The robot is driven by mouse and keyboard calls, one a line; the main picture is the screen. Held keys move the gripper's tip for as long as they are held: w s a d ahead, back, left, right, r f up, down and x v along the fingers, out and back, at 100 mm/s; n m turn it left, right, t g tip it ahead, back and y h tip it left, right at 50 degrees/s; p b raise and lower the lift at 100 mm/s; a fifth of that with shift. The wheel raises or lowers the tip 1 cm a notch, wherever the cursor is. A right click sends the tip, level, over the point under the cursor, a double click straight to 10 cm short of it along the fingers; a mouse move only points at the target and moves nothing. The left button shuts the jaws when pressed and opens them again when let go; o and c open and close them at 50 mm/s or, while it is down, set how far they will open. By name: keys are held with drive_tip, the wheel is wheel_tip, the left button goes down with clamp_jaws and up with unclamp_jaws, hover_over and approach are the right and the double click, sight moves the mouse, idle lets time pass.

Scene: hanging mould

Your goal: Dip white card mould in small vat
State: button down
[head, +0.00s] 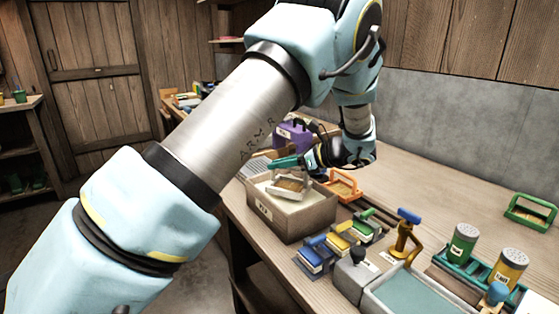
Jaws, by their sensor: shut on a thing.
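The white card mould (287,187), a pale frame with a tan sheet or mesh inside, is at the mouth of a tan box-shaped vat (308,218) with a small label on its front. The vat holds a pale, whitish filling. The exact grip is too small to see well. The mould looks about level with the rim, and I cannot tell whether it touches the filling.
An orange-framed mould (343,184) lies just right of the vat. A purple container (291,133) stands behind. Blue, yellow and green handled tools (340,244) sit in front. A grey tray (408,292) and shakers (463,244) stand at front right. The bench's back right is mostly clear.

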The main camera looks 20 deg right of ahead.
sight(275, 182)
drive_tip(key=shift+f+b, duration=1.05)
drive_tip(key=shift+f, duration=1.8)
drive_tip(key=shift+r, duration=0.1)
drive_tip(key=shift+r+p, duration=3.5)
drive_tip(key=shift+r, duration=0.9)
